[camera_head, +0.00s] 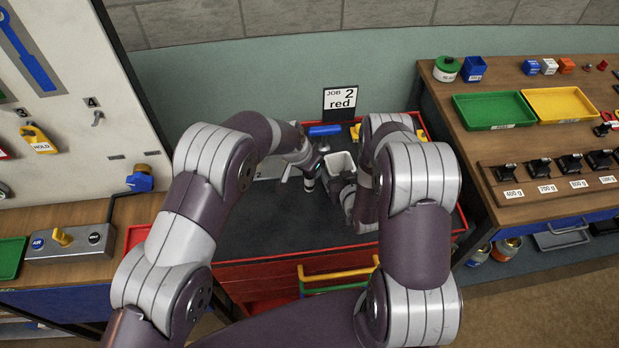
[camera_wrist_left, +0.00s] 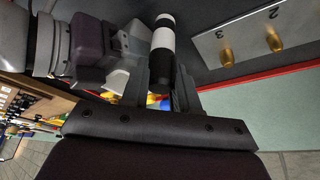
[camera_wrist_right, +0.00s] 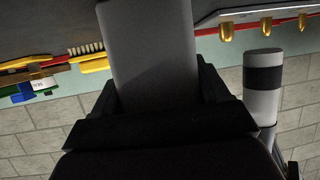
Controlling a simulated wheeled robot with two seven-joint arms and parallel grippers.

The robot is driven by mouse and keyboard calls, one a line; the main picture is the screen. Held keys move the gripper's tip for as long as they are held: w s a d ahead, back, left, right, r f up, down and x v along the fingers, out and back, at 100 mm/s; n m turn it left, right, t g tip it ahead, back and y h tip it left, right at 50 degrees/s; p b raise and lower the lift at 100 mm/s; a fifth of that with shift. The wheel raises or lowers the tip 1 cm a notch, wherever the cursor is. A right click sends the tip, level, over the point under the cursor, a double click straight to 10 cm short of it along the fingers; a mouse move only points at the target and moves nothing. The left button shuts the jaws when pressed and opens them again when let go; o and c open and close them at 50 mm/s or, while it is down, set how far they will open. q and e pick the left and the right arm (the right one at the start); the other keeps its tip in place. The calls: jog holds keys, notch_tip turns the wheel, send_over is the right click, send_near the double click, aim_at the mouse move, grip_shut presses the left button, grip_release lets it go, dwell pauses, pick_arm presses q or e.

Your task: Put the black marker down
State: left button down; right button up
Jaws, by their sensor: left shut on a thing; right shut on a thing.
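The black marker (camera_wrist_left: 162,45), a dark cylinder with a white band, stands between the fingers of my left gripper (camera_wrist_left: 160,78) in the left wrist view. The left gripper is shut on it; in the head view it is small, over the middle of the dark work surface. My right gripper (camera_wrist_right: 157,88) is shut on a pale grey flat-sided thing (camera_wrist_right: 150,45), which fills the space between its fingers. In the head view the right gripper is close beside the left one, partly hidden by my arm. I cannot tell whether the marker touches the surface.
The red-edged bench (camera_head: 270,220) carries a pale open container (camera_head: 340,160), a blue item (camera_head: 324,130) and a job sign reading red (camera_head: 341,101). A numbered plate with brass pegs (camera_wrist_left: 245,35) lies near the marker. The bench's front is mostly clear.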

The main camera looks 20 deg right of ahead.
pick_arm(q)
notch_tip(320, 180, up, 4)
jog(key=shift+w+d+f, duration=0.1)
jog(key=w+d+r, duration=0.2)
jog(key=d+r, duration=0.1)
jog(key=r, duration=0.1)
notch_tip(320, 180, up, 3)
jog(key=n, duration=0.1)
send_over(341, 155)
jog(key=s+a, duration=0.2)
jog(key=s, duration=0.1)
notch_tip(341, 155, down, 9)
jog(key=shift+d, duration=0.2)
jog(key=shift+w+f, duration=0.1)
jog(key=shift+f, duration=0.05)
jog(key=shift+f+y, duration=0.3)
jog(key=shift+f, duration=0.25)
jog(key=c, duration=0.8)
grip_release()
jog(key=shift+c, duration=0.2)
